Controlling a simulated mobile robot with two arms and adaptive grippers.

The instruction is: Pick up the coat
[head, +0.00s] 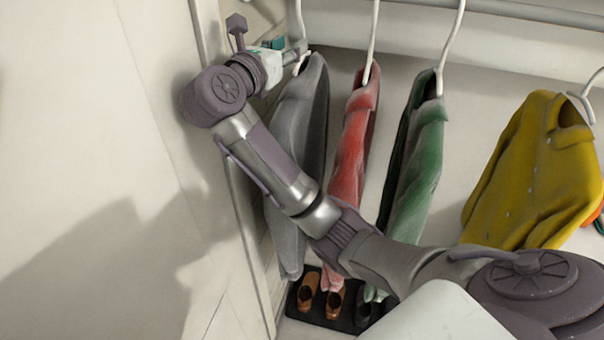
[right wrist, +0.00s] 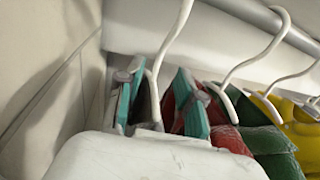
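Several coats hang in a row. A grey coat (head: 300,125) is leftmost, then a red coat (head: 355,140), a green coat (head: 418,165) and a yellow coat (head: 540,175). The grey coat is mostly hidden there. My left gripper is out of view.
A rail (head: 530,12) runs along the top. A pale wall panel (head: 90,170) stands close to my right arm on the left. Shoes (head: 308,290) sit on a dark mat below the coats. There is a wide gap between the green and yellow coats.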

